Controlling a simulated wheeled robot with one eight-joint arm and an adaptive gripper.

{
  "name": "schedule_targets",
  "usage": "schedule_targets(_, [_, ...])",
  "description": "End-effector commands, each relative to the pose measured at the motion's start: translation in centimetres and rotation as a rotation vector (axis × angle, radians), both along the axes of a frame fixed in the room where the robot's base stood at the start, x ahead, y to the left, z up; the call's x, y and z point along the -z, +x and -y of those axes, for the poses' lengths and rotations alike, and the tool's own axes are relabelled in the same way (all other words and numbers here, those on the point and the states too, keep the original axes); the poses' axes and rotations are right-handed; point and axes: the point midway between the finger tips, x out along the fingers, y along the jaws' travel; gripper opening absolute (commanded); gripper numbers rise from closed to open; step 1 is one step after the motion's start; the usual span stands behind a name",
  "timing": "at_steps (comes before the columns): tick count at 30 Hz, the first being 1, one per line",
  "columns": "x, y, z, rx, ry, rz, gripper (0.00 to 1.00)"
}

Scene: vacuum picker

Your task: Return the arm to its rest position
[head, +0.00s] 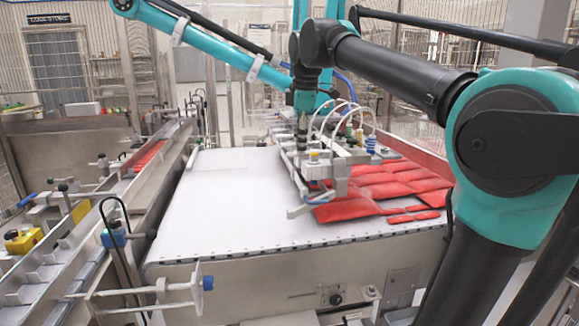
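My gripper is not in view. A teal and black jointed picker arm (405,75) reaches from the right side over the belt. It carries a metal vacuum head (325,157) with white hoses and blue and yellow fittings. The head hangs low over the left edge of a group of red packets (345,211). I cannot tell whether it touches or holds a packet. A second teal link (215,50) runs in from the upper left towards the head.
The white conveyor belt (215,205) is bare to the left of the packets. A narrow metal channel (85,225) with fittings and a yellow block (24,241) runs along the left. A thin metal bracket (165,288) sticks out at the belt's front. A large teal joint (500,215) fills the right.

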Motion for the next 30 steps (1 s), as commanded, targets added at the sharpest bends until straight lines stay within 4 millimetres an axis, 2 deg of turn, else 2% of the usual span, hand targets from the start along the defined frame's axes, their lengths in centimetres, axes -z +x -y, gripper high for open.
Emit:
schedule_targets(8, [6.7,0.2,2.7,0.239,0.055,0.014,0.36])
schedule_targets(11, [10.6,-0.2,4.3,0.371,0.086,0.021,0.36])
schedule_targets(14, [15.6,-1.3,6.4,0.544,0.130,0.032,0.36])
schedule_targets(20, [25.7,-5.7,10.6,0.904,0.226,0.055,0.36])
schedule_targets(24, [32.2,-10.1,13.1,1.150,0.299,0.071,0.36])
schedule_targets(27, [35.9,-13.4,14.4,1.301,0.347,0.080,0.36])
schedule_targets(30, [38.6,-16.1,15.3,1.415,0.385,0.087,0.36])
